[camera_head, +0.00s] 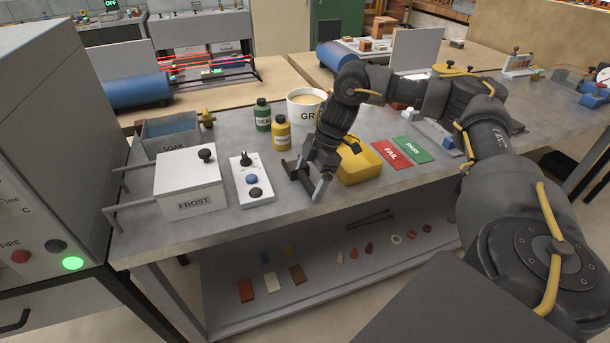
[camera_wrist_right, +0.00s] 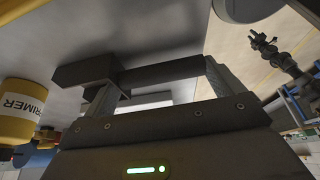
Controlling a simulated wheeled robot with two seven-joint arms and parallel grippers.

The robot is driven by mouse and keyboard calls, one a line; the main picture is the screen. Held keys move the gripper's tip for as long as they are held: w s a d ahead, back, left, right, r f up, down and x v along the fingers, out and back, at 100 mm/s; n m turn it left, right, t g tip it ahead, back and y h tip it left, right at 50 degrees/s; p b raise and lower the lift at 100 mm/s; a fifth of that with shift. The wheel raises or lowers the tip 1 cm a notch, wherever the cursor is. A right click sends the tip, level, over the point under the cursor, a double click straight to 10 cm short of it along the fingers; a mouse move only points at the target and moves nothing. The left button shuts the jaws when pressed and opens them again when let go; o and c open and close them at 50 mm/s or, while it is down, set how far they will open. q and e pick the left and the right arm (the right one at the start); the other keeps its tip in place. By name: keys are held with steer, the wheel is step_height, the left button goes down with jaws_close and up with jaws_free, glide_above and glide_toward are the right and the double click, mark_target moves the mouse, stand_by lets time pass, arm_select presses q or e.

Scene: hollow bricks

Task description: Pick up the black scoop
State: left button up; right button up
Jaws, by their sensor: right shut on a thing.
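My right gripper (camera_head: 314,182) is low over the grey bench near its front edge, between the white switch box and the yellow tray. It is shut on the black scoop (camera_head: 291,168). In the right wrist view the scoop (camera_wrist_right: 86,70) shows as a dark block with a bar reaching across between the two fingers (camera_wrist_right: 160,85). The fingers hide part of it. I cannot tell whether the scoop touches the bench. My left gripper is not in view.
A yellow primer bottle (camera_head: 281,134), a green bottle (camera_head: 262,115) and a white bucket (camera_head: 304,97) stand behind the gripper. The yellow tray (camera_head: 360,168) is close on its right. The switch box (camera_head: 250,181) and FROST box (camera_head: 188,186) are left. Red and green mats (camera_head: 391,154) lie further right.

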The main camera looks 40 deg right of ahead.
steer(key=shift+r, duration=0.6)
steer(key=r, duration=0.2)
steer(key=s+r, duration=0.1)
steer(key=shift+d+r+b, duration=0.1)
steer(key=shift+d+b, duration=0.2)
arm_select(q)
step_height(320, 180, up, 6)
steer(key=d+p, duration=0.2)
steer(key=p, duration=0.5)
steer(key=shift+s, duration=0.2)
arm_select(e)
steer(key=s+d+r, duration=0.6)
steer(key=s+r, duration=0.2)
steer(key=s, duration=0.3)
steer(key=shift+r, duration=0.25)
